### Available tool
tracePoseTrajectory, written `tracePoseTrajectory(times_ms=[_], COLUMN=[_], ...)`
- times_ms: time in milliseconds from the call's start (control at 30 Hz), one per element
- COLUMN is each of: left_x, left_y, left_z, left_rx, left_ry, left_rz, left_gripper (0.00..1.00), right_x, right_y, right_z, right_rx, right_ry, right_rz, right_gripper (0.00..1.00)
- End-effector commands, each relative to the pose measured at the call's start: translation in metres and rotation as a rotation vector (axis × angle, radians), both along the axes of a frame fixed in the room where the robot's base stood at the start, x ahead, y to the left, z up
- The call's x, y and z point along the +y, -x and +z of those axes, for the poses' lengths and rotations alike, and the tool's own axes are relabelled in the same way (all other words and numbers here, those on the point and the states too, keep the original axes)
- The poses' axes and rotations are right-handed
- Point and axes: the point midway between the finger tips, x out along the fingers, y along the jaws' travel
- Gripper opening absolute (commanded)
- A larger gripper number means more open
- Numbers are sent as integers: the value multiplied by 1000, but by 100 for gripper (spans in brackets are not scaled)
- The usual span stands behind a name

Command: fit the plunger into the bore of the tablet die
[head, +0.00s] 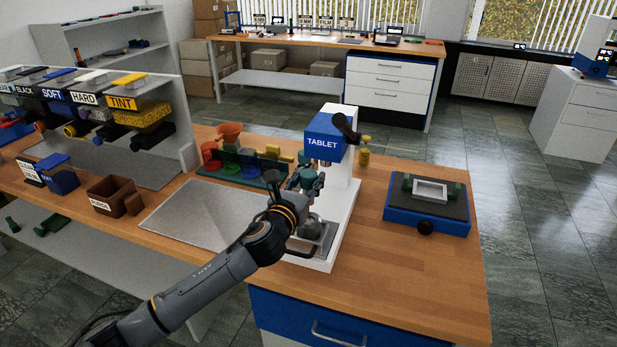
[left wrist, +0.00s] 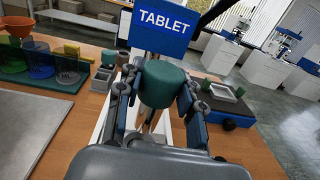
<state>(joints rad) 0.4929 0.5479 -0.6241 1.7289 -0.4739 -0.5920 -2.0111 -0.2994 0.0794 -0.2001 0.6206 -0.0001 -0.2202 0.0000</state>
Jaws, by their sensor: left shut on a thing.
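The plunger shows a dark green cylindrical head (left wrist: 162,83) in the left wrist view. My left gripper (left wrist: 160,100) is shut on it, one finger on each side; in the head view the gripper (head: 304,184) is in front of the press column. The plunger's lower end is hidden by my gripper and arm. The tablet press (head: 325,130) has a blue head marked TABLET and a white base. The grey tablet die (head: 312,228) sits on the press base below my gripper, partly covered by my arm. Its bore cannot be made out. My right gripper is not in view.
A green rack (head: 237,180) with coloured cups stands left of the press. A grey mat (head: 190,215) lies in front of it. A blue device with a white frame (head: 430,190) stands at the right. The wooden table (head: 390,290) is clear at the front right.

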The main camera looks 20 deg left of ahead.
Motion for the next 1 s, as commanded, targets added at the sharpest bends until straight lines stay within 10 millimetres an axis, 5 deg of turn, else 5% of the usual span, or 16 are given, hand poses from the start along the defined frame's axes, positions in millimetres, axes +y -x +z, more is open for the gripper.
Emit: tracePoseTrajectory(times_ms=[433,1000], left_x=[0,0], left_y=[0,0], left_z=[-44,-47], left_rx=[-2,-2], left_ry=[0,0], left_rz=[0,-1], left_gripper=[0,0], right_x=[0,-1], right_y=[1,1], right_z=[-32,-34], right_rx=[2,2], right_ry=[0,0], right_rz=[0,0], right_gripper=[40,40])
